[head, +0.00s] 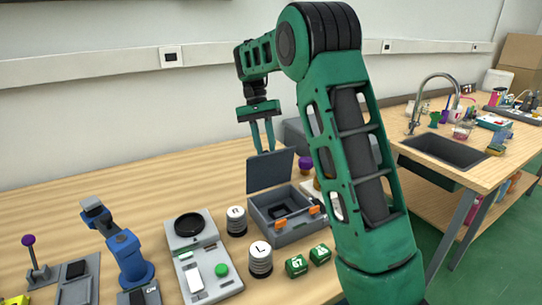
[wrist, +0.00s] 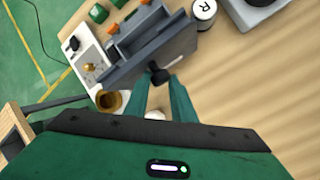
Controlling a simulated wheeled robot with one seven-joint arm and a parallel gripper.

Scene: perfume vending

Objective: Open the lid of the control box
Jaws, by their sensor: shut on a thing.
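The control box (head: 297,228) is a grey box with orange latches on its front, on the wooden table. Its dark grey lid (head: 270,170) stands raised, nearly upright, at the back of the box, and the inside shows. My gripper (head: 264,148) is at the lid's top edge, coming from above and behind. In the wrist view, my green fingers (wrist: 160,82) close around a small black knob (wrist: 159,74) on the back of the lid (wrist: 150,58). The fingertips are partly hidden behind the lid in the head view.
White cylinders marked R (head: 236,221) and L (head: 260,259) stand left of the box. Green blocks (head: 297,265) lie in front. A panel with a green button (head: 221,269) and a blue device (head: 129,258) are further left. The table behind is clear.

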